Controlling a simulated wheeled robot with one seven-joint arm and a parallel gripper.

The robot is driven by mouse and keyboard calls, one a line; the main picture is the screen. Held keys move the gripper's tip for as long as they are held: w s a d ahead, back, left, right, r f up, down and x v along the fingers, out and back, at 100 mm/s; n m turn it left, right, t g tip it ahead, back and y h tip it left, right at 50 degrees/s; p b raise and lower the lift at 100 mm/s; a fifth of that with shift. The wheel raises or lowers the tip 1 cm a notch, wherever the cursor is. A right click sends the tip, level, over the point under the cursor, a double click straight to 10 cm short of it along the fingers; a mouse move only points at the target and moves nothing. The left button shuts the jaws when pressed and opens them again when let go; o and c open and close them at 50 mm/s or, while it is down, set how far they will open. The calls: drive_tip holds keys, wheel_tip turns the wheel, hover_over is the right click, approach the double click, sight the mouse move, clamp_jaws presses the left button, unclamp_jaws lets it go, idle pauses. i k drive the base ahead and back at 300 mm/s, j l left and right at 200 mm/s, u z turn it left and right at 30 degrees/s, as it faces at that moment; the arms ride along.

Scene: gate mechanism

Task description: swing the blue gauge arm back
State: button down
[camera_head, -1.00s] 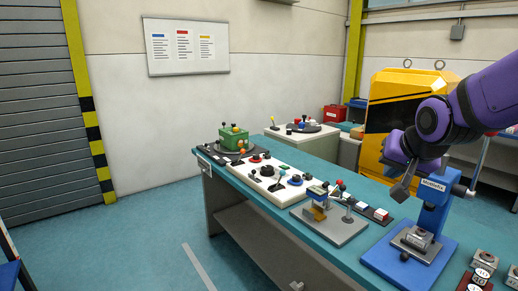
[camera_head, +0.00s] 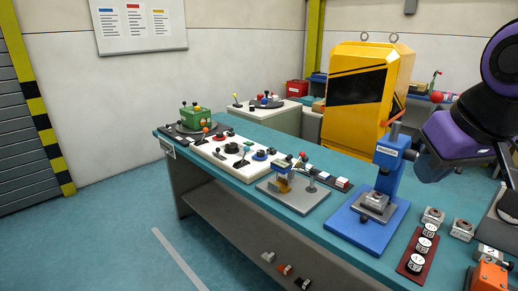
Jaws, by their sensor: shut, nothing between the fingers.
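A small fixture on a grey plate (camera_head: 306,203) stands on the bench, with a yellow-and-white block and a short bluish arm (camera_head: 286,170) across its top; this looks like the gauge arm, though it is small here. Two small levers with ball knobs, one red and one grey, stand at its right side. A larger blue press stand (camera_head: 390,162) on a blue base stands farther right. My gripper (camera_head: 508,170) is at the right edge, shut and empty, partly cut off. It is well right of the fixture and touches nothing that I can see.
The teal bench (camera_head: 240,178) also carries panels with knobs, a green box (camera_head: 197,117) and a red tray (camera_head: 417,248) of round weights. An orange block (camera_head: 490,277) is at the lower right. A yellow cabinet (camera_head: 366,62) stands behind.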

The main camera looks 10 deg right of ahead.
sight(305, 160)
drive_tip(key=i+j+z, duration=0.15)
drive_tip(key=j, duration=0.2)
drive_tip(key=i+j+z, duration=0.15)
drive_tip(key=j, duration=0.2)
drive_tip(key=i+j+z, duration=0.15)
drive_tip(key=j, duration=0.2)
drive_tip(key=i+j+z, duration=0.2)
drive_tip(key=j, duration=0.2)
drive_tip(key=i+j+z, duration=0.15)
drive_tip(key=j, duration=0.25)
